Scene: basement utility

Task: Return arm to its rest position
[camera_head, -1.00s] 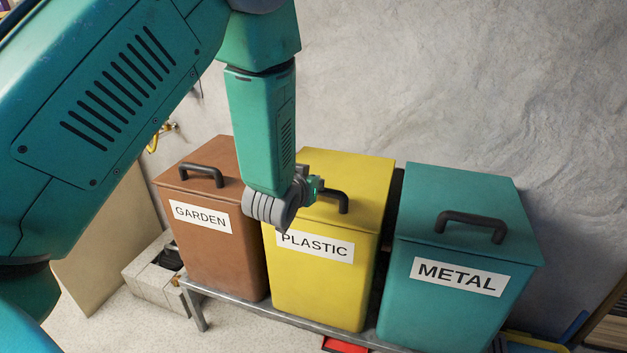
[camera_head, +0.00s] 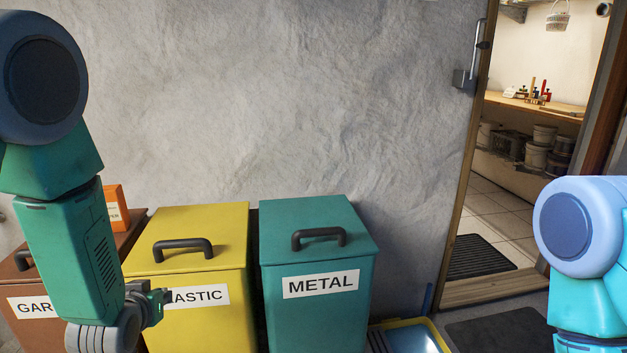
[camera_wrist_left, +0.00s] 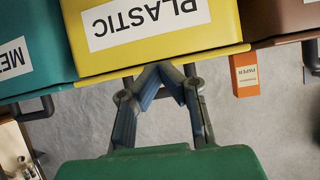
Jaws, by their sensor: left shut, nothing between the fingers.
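My left arm comes in from the left in the head view and is bent, with its forearm hanging down in front of the brown and yellow bins. My left gripper (camera_head: 158,302) is partly visible in front of the yellow bin's label. In the left wrist view its fingers (camera_wrist_left: 166,75) are closed together and hold nothing. The yellow PLASTIC bin (camera_head: 205,225) fills the top middle of the wrist view (camera_wrist_left: 225,30). Part of my right arm shows at the right edge of the head view; its gripper is out of frame.
The brown GARDEN bin (camera_head: 130,235) is at left, partly behind my arm, and the teal METAL bin (camera_head: 318,255) is right of the yellow one. A doorway with a dark mat (camera_head: 480,257) opens at right.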

